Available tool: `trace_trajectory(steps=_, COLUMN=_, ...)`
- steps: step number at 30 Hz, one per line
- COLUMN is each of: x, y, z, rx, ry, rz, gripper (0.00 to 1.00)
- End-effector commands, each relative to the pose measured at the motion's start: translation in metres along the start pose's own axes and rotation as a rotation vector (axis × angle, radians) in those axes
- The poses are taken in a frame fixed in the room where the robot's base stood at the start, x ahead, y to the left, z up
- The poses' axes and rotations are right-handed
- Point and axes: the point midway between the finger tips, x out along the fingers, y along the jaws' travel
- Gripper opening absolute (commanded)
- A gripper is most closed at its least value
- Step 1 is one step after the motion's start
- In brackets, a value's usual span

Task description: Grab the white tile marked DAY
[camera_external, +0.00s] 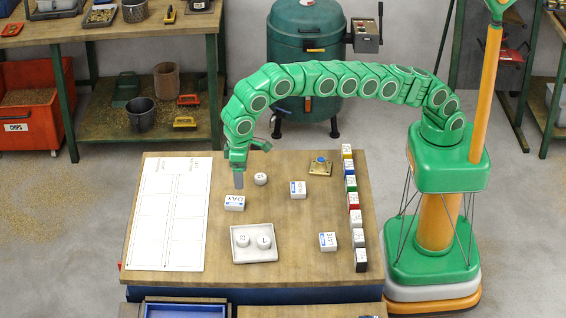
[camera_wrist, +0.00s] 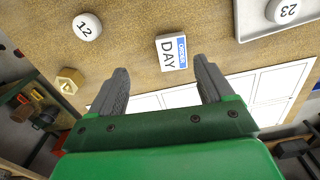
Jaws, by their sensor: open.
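The white tile marked DAY (camera_external: 234,203) lies on the wooden table, with a blue label strip along one edge. It also shows in the wrist view (camera_wrist: 171,53), beyond the fingertips and roughly in line with the space between them. My gripper (camera_external: 239,181) hangs just above and behind the tile in the external view. In the wrist view its two grey fingers (camera_wrist: 163,80) are spread apart with nothing between them. The tile is fully visible and apart from the fingers there.
A round white piece marked 12 (camera_wrist: 87,27) stands near the tile. A white tray (camera_external: 254,256) holds two round pieces. Two other white tiles (camera_external: 298,190) (camera_external: 328,241) lie to the right. A white grid sheet (camera_external: 170,212) covers the table's left. Coloured blocks (camera_external: 352,200) line the right.

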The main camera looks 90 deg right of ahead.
Motion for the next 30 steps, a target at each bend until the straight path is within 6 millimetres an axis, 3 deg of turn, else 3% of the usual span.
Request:
trace_trajectory(steps=6, x=0.015, y=-0.015, z=-0.002, rx=0.001, ry=0.001, rz=-0.001, gripper=0.81)
trace_trajectory(steps=23, x=0.049, y=-0.017, z=-0.004, rx=0.002, ry=0.002, rz=-0.002, gripper=0.81)
trace_trajectory(steps=30, x=0.079, y=-0.018, z=-0.008, rx=0.002, ry=0.002, rz=-0.002, gripper=0.81)
